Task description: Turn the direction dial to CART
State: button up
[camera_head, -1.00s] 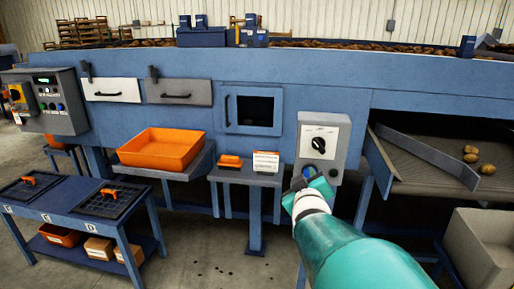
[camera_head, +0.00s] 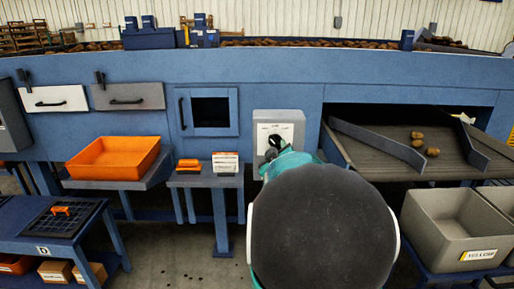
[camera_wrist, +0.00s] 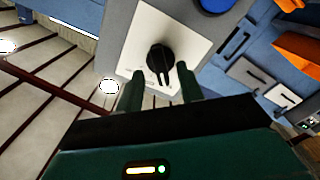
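The direction dial (camera_wrist: 160,62) is a black knob on a white plate (camera_wrist: 185,25) on a grey control box. The box (camera_head: 292,120) also shows in the head view, on the front of the blue machine, with its lower part and most of the dial hidden by my arm. My gripper (camera_wrist: 159,80) is in front of the dial in the wrist view. Its two dark green fingers are apart, one on each side of the knob's lower end. I cannot tell whether they touch it. The dial's printed labels are not readable.
A blue round button (camera_wrist: 216,3) sits on the box near the dial. To the right are a sloping chute with a deflector (camera_head: 378,143), a few potatoes (camera_head: 432,152) and a grey bin marked YELLOW (camera_head: 450,225). An orange tray (camera_head: 112,157) stands on the left.

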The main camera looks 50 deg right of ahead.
jog(key=shift+x, duration=1.1)
jog(key=shift+c, duration=0.5)
grip_shut()
